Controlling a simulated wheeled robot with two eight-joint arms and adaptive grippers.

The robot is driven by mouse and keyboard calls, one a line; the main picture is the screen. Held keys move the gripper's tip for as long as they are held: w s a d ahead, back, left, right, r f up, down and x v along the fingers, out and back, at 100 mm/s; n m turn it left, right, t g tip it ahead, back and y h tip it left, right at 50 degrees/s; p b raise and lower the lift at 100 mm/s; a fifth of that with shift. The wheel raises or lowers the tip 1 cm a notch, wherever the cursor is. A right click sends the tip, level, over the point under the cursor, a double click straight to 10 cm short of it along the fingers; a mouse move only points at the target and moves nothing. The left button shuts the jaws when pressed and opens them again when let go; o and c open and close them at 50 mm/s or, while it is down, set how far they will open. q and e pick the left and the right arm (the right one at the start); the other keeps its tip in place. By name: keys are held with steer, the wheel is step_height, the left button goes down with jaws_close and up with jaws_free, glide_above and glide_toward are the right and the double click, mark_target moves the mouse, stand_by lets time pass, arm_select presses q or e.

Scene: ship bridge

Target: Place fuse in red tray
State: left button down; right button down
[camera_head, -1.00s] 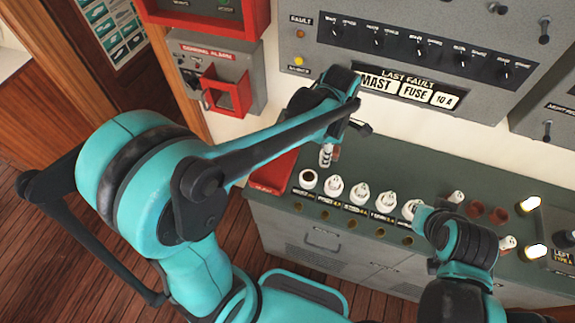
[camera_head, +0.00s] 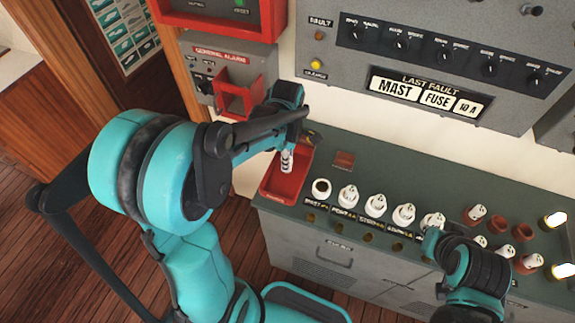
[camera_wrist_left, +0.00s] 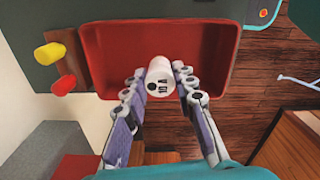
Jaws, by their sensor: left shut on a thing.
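The red tray (camera_head: 272,197) stands at the left end of the green counter top. My left gripper (camera_head: 291,141) is over the tray, pointing down, and is shut on the white cylindrical fuse (camera_head: 286,161). In the left wrist view the fuse (camera_wrist_left: 160,78) sits between the two fingertips, inside the outline of the red tray (camera_wrist_left: 105,45). I cannot tell whether its lower end touches the tray floor. Only part of my right arm shows at the lower right of the head view; I do not make out its gripper.
An open fuse socket (camera_head: 321,188) is at the left end of a row of white fuses (camera_head: 375,204) just right of the tray. A small brown-red square (camera_head: 344,160) lies behind them. The alarm box (camera_head: 235,75) and fault panel (camera_head: 425,60) are on the wall behind.

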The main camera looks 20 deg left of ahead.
arm_select(q)
step_height(320, 180, down, 3)
steer(key=shift+r+b, duration=0.1)
steer(key=shift+b, duration=0.2)
steer(key=c, duration=1.2)
jaws_free()
